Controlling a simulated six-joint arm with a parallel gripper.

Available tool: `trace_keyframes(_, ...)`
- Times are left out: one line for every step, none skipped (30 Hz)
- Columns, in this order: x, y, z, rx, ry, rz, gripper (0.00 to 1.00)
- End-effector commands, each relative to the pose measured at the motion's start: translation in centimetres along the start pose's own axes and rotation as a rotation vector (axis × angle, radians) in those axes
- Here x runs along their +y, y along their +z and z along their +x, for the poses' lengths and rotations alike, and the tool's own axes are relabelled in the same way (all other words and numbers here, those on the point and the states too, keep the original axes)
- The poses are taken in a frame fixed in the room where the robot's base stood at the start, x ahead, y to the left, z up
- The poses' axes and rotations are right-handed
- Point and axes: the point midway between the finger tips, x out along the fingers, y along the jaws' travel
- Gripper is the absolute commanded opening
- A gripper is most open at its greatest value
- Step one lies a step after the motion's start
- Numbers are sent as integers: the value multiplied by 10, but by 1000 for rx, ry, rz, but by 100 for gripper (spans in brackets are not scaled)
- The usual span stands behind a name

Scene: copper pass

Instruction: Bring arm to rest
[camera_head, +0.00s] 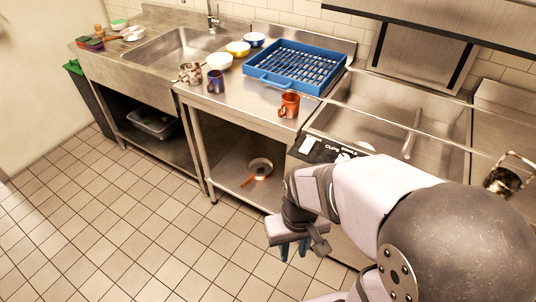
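My gripper (293,249) hangs at the lower middle of the head view, in front of the steel counter and above the tiled floor. Its two bluish fingers point down and look spread apart with nothing between them. My arm comes in from the lower right and bends down to it. The gripper is apart from the cups and bowls on the counter.
On the counter (245,98) stand a blue rack (280,83), an orange mug (289,105), a dark blue mug (216,82) and several bowls. A pan (260,168) lies on the lower shelf. Sinks (180,46) lie left and right. The floor (110,220) is clear.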

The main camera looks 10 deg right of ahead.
Motion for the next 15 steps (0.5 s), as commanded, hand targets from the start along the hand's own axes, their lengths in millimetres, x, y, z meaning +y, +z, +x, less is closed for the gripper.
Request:
trace_keyframes(0,0,-12,1,0,0,27)
trace_keyframes(0,0,-17,1,0,0,27)
trace_keyframes(0,0,-23,1,0,0,27)
trace_keyframes(0,0,-27,1,0,0,27)
trace_keyframes(0,0,-30,1,0,0,27)
trace_keyframes(0,0,-33,1,0,1,27)
trace_keyframes(0,0,-35,1,1,1,27)
trace_keyframes(0,0,-35,1,1,1,27)
trace_keyframes(0,0,-35,1,1,1,27)
trace_keyframes(0,0,-34,1,1,1,27)
trace_keyframes(0,0,-33,1,1,1,27)
trace_keyframes(0,0,-32,1,1,1,27)
trace_keyframes(0,0,-32,1,1,1,27)
trace_keyframes(0,0,-32,1,1,1,27)
trace_keyframes(0,0,-32,1,1,1,27)
